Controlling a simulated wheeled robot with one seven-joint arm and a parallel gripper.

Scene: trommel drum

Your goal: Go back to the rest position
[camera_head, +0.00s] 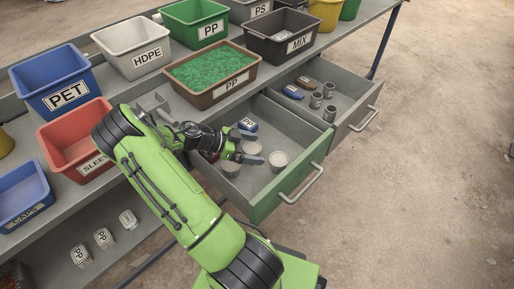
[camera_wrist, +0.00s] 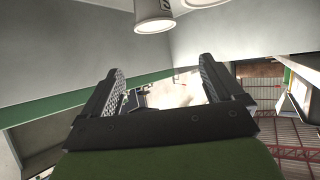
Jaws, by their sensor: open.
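My gripper (camera_head: 252,149) is over the open green-fronted drawer (camera_head: 296,172) in the head view. In the wrist view my gripper (camera_wrist: 168,84) has its two dark ridged fingers well apart, with nothing held between them. A cup (camera_wrist: 154,16) also shows at the top of the wrist view, apart from the fingers. My arm hides part of the drawer's left side.
Labelled bins stand on the bench, including a brown PP bin of green granules (camera_head: 250,82), a red bin (camera_head: 107,112) and a blue PET bin (camera_head: 52,105). The floor at right is clear.

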